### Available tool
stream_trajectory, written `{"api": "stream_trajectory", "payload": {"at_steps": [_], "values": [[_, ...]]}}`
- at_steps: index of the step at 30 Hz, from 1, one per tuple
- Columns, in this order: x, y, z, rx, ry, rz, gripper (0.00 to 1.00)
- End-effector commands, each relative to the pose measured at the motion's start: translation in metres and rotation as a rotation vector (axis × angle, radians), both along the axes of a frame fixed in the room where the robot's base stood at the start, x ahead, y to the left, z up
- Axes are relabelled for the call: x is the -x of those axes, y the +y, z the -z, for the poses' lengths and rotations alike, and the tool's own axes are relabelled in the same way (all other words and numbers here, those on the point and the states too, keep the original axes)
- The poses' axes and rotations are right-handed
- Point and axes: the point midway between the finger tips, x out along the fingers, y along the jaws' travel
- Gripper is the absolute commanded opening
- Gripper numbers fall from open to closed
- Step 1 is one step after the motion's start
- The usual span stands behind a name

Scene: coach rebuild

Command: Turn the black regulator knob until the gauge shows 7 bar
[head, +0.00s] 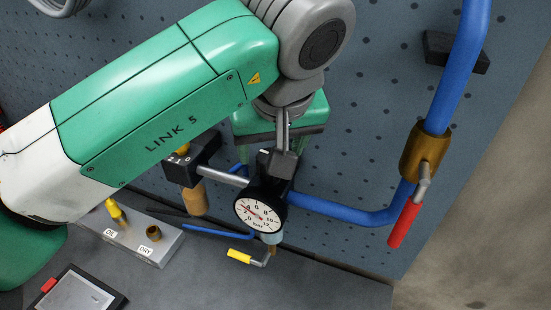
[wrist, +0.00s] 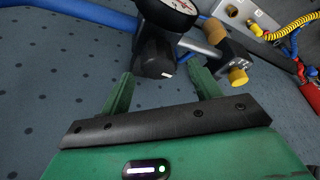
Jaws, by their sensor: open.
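The round gauge (head: 262,207) has a white face, black rim and red needle in the head view. The needle seems to point toward the left, low-number side; I cannot read the exact value. In the wrist view only part of the gauge face (wrist: 176,5) shows, at the top edge. The black regulator knob (wrist: 153,55) hangs just below it, between and slightly beyond my fingertips. My gripper (wrist: 160,72) is open, with a green finger on each side of the knob and no clear contact. In the head view my arm partly hides the knob and gripper.
A blue pipe (head: 345,212) runs right from the regulator to a brass valve (head: 425,152) with a red handle (head: 403,222). A yellow-handled lever (head: 240,256) is below the gauge. A grey block (head: 145,238) and a tablet (head: 75,295) lie lower left.

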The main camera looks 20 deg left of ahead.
Motion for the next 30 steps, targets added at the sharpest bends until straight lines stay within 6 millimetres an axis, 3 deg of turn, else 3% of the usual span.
{"api": "stream_trajectory", "payload": {"at_steps": [6,15,22,30], "values": [[-0.009,0.007,0.028,0.0,-0.001,0.0,0.63],[-0.011,0.008,0.031,0.001,-0.002,0.002,0.63],[-0.01,0.007,0.031,0.0,-0.002,0.002,0.2],[-0.01,0.007,0.03,0.001,-0.002,0.027,0.18]]}}
